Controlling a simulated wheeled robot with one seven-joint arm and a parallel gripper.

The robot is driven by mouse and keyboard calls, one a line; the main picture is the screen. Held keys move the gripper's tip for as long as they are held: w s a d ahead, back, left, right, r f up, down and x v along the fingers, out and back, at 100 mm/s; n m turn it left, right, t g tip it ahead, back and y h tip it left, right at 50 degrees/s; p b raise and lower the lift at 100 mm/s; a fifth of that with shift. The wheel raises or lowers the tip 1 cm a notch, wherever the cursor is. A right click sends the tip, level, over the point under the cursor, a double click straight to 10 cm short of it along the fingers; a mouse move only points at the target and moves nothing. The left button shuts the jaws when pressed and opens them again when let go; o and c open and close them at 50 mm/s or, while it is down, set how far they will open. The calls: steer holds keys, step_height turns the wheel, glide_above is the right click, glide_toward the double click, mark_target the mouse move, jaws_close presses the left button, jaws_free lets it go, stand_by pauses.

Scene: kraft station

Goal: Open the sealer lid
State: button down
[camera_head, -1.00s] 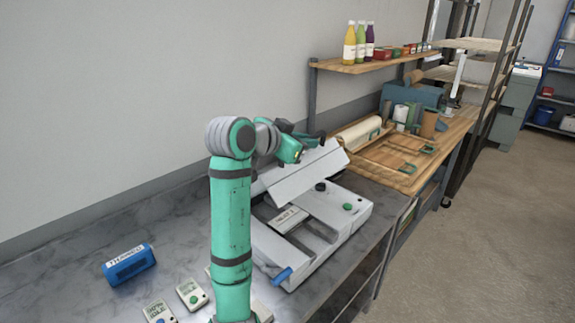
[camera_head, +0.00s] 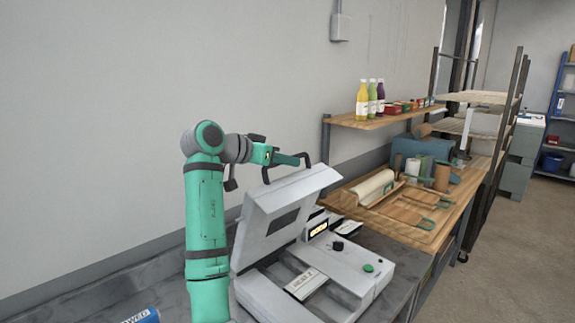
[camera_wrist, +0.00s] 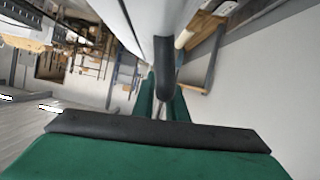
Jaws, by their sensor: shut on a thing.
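The white sealer (camera_head: 350,276) stands on the grey counter, with a black knob and a green button on its right side. Its lid (camera_head: 290,207) is raised and tilted well up, so the sealing bars below show. A black handle (camera_head: 266,175) is on the lid's top edge. My gripper (camera_head: 300,160) is at this edge, shut on the handle. In the wrist view, the dark handle (camera_wrist: 165,65) runs in between the green fingers of my gripper (camera_wrist: 158,100). The exact contact is partly hidden.
A blue labelled object (camera_head: 140,316) lies at the lower left edge. A wooden bench (camera_head: 405,215) with a paper roll (camera_head: 372,187) stands to the right. Above it, a shelf (camera_head: 350,121) holds bottles. The wall is close behind my arm.

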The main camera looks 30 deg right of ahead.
steer(key=shift+w+f, duration=0.1)
steer(key=shift+w, duration=0.25)
steer(key=shift+s+a, duration=0.1)
steer(key=shift+s, duration=0.05)
steer(key=shift+s, duration=0.1)
steer(key=c, duration=1.8)
jaws_free()
steer(key=shift+s, duration=0.1)
steer(key=shift+o, duration=0.2)
steer(key=shift+a+r, duration=0.25)
steer(key=v, duration=1)
